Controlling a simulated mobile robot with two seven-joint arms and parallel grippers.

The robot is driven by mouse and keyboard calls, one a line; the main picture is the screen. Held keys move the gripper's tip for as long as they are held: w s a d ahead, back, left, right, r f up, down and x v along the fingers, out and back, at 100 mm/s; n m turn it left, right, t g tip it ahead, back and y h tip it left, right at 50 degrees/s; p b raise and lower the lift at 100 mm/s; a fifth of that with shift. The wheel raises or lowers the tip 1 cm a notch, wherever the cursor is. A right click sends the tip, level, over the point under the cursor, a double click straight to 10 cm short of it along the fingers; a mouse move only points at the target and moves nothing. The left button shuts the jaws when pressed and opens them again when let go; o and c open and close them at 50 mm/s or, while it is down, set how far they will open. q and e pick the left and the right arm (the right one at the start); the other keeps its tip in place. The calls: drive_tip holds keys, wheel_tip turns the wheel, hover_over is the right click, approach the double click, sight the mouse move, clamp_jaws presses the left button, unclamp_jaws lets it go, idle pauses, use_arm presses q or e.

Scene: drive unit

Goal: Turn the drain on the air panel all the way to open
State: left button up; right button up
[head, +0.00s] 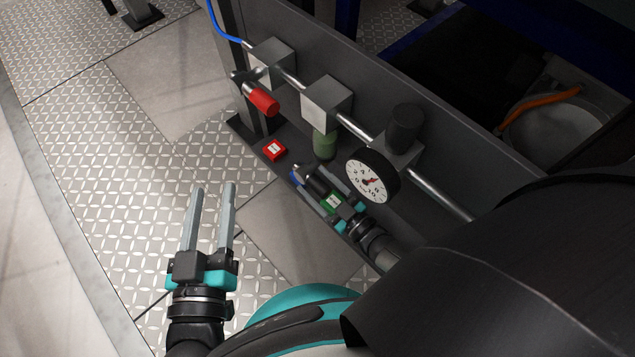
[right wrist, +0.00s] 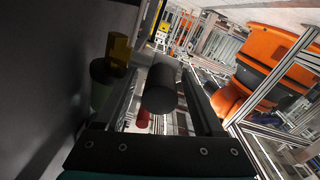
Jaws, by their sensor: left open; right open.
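The air panel (head: 440,110) carries a line of pipe with grey blocks, a green bowl (head: 325,146), a black knob (head: 405,124) and a round gauge (head: 372,176). No part is clearly labelled as the drain. My right gripper (head: 315,186) is low in front of the panel, below the green bowl and left of the gauge, with its fingers apart. A dark cylinder (right wrist: 161,88) lies between its fingers in the right wrist view; I cannot tell whether they touch it. My left gripper (head: 213,190) is open and empty over the floor plates, away from the panel.
A red handle (head: 262,101) sticks out from the panel's left part. A small red box (head: 274,150) lies at the panel's foot. A blue hose (head: 220,28) enters at upper left. The patterned floor (head: 130,190) left of the panel is clear.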

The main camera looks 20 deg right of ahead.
clamp_jaws()
idle(0.4)
idle(0.9)
